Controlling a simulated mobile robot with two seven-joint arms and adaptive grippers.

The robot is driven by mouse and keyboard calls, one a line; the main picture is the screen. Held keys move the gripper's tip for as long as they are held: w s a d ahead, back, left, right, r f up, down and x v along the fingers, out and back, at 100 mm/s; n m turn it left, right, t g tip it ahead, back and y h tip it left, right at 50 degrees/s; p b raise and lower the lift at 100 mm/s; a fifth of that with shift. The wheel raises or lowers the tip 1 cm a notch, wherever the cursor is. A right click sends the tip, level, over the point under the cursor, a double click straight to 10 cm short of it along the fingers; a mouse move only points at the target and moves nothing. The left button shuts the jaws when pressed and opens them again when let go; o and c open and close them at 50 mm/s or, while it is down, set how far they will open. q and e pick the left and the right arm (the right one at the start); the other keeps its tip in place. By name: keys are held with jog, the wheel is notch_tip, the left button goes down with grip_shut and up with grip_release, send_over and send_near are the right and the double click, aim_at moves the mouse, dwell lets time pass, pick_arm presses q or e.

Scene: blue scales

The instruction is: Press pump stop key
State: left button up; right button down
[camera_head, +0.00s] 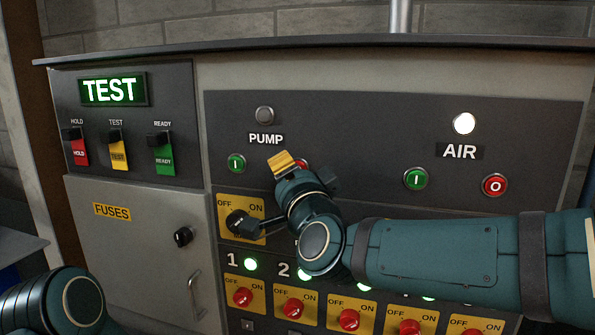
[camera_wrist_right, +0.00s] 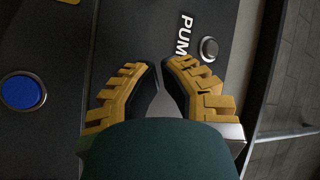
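The pump stop key (camera_head: 304,164) is a round red key under the PUMP label (camera_head: 266,138) in the head view. Only a small part of it shows behind my right gripper (camera_head: 283,163). The yellow-padded fingers are just in front of the key's left side; I cannot tell whether they touch it. In the right wrist view my right gripper (camera_wrist_right: 158,65) looks shut, its dark fingertips meeting, with nothing seen held. The stop key is hidden there. My left gripper is out of view; only part of my left arm shows at the bottom left.
The green pump start key (camera_head: 236,163) is left of the fingers. A yellow OFF/ON plate with a black knob (camera_head: 241,222) is below. A blue button (camera_wrist_right: 23,92) shows in the wrist view. Green (camera_head: 416,179) and red (camera_head: 495,185) AIR keys are at right. Red switches line the bottom.

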jog(key=s, duration=0.1)
jog(key=s+a, duration=0.1)
jog(key=s, duration=0.2)
jog(key=shift+s+a, duration=0.25)
jog(key=shift+s, duration=0.1)
dwell(0.7)
